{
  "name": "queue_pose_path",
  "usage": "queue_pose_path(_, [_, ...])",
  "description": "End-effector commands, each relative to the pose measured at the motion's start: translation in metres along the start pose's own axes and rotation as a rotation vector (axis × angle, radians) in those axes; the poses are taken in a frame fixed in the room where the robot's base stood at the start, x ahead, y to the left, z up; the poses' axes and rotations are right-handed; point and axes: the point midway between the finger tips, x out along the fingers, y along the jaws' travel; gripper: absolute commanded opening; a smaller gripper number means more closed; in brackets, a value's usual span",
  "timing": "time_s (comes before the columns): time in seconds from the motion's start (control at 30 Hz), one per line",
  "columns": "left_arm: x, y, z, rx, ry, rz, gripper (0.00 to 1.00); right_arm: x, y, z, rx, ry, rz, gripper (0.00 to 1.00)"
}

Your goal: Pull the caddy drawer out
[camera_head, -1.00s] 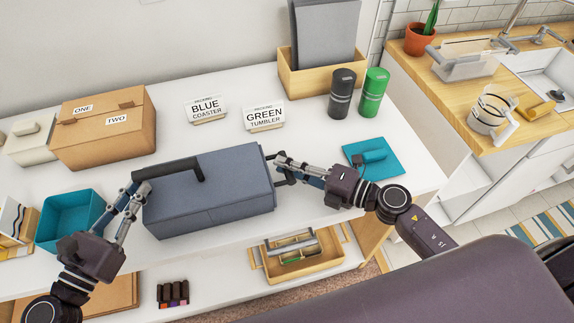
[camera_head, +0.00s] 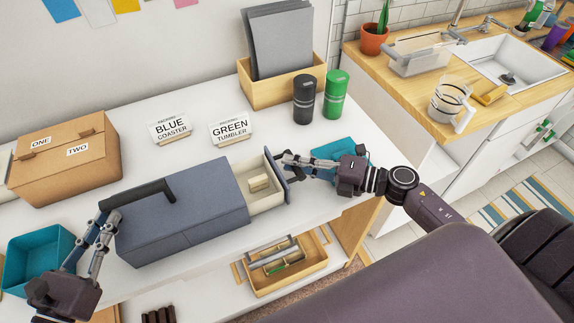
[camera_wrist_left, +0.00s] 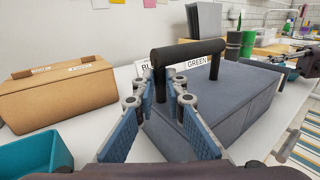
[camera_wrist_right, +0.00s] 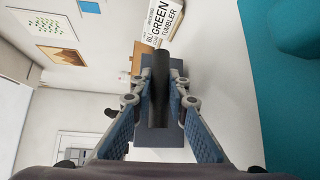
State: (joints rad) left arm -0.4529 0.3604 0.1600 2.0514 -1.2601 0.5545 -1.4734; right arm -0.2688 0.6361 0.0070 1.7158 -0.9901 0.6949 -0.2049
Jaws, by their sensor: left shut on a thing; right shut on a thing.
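The caddy (camera_head: 190,228) is a blue-grey box on the white table, with a black bar handle (camera_head: 146,190) on top. My left gripper (camera_head: 104,212) is shut on the left end of that handle, also seen in the left wrist view (camera_wrist_left: 160,88). The drawer (camera_head: 266,200) stands partly out of the caddy's right end. Its cream inside shows, with a small light block (camera_head: 259,184) in it. My right gripper (camera_head: 284,164) is shut on the drawer's pull, a dark bar in the right wrist view (camera_wrist_right: 160,85). The fingers partly hide the pull.
A teal bin (camera_head: 38,255) is beside the left arm, a cardboard box (camera_head: 65,160) behind. A wooden tray (camera_head: 286,268) sits on the shelf below.

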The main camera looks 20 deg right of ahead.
Motion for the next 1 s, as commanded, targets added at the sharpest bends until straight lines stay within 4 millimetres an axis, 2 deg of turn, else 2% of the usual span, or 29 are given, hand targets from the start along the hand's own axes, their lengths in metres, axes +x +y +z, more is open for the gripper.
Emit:
queue_pose_path(0.1, [-0.001, 0.003, 0.000, 0.001, 0.000, 0.006, 0.00, -0.001, -0.002, 0.000, 0.001, -0.002, -0.005, 0.00])
queue_pose_path(0.13, [-0.001, 0.003, 0.000, 0.001, 0.000, 0.006, 0.00, -0.001, -0.002, 0.000, 0.001, -0.003, -0.005, 0.17])
queue_pose_path(0.3, [0.000, 0.002, 0.000, 0.001, 0.000, 0.005, 0.00, 0.000, -0.002, 0.000, 0.001, -0.002, -0.004, 0.33])
queue_pose_path(0.53, [0.000, 0.002, 0.000, 0.001, 0.000, 0.004, 0.00, 0.000, -0.001, 0.000, 0.000, -0.001, -0.002, 0.33])
queue_pose_path(0.67, [0.000, 0.001, 0.000, 0.001, 0.000, 0.003, 0.00, -0.006, -0.001, 0.000, 0.001, -0.001, -0.003, 0.33])
queue_pose_path(0.77, [0.000, 0.001, 0.000, 0.001, 0.000, 0.003, 0.00, -0.020, -0.002, 0.000, 0.002, -0.002, -0.005, 0.33])
queue_pose_path(1.0, [0.000, 0.001, 0.000, 0.001, 0.000, 0.002, 0.00, -0.071, -0.003, -0.001, 0.003, -0.001, -0.007, 0.33])
